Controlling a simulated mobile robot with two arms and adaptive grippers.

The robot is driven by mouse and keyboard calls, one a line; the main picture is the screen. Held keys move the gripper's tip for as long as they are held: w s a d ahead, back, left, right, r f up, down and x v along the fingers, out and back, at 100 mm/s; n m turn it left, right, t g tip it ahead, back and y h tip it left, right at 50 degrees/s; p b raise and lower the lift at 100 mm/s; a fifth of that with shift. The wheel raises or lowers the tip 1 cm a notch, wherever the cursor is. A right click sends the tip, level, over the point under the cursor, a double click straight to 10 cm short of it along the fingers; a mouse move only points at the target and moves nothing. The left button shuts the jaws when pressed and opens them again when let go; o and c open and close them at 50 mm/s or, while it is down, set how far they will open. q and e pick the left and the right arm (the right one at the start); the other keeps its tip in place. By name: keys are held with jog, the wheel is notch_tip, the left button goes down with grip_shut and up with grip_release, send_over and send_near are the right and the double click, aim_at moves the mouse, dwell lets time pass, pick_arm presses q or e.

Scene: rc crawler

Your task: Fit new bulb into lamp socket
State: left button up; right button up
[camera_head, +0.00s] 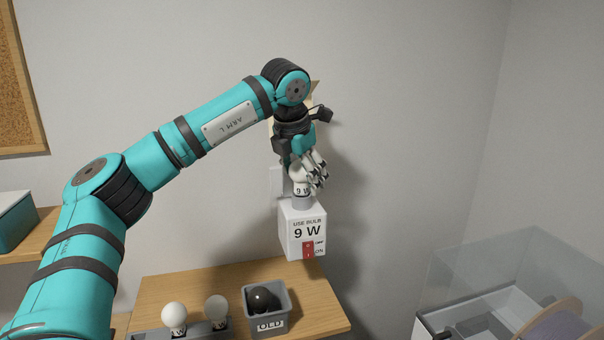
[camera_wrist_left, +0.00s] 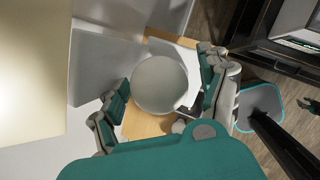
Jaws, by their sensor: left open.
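A white bulb (camera_head: 299,178) marked "9 W" stands upright at the socket (camera_head: 303,202) on top of the white lamp box (camera_head: 296,242). The box reads "USE BULB 9 W" and has a red switch (camera_head: 308,250). My left gripper (camera_head: 318,182) is open, pointing down, with its fingers around the bulb. In the left wrist view the round bulb (camera_wrist_left: 159,84) lies between the spread fingers (camera_wrist_left: 165,75). How deep the bulb sits in the socket cannot be told. My right gripper is not in view.
On the wooden shelf (camera_head: 190,270) below, a white bulb (camera_head: 174,314) and a greyer bulb (camera_head: 216,307) stand in a grey holder. A grey bin (camera_head: 270,325) marked "OLD" holds a dark bulb (camera_head: 263,298). A clear-walled case (camera_head: 470,275) stands at the right.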

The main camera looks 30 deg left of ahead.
pick_arm(q)
jog(key=v, duration=1.2)
jog(key=shift+f, duration=0.1)
dwell(0.4)
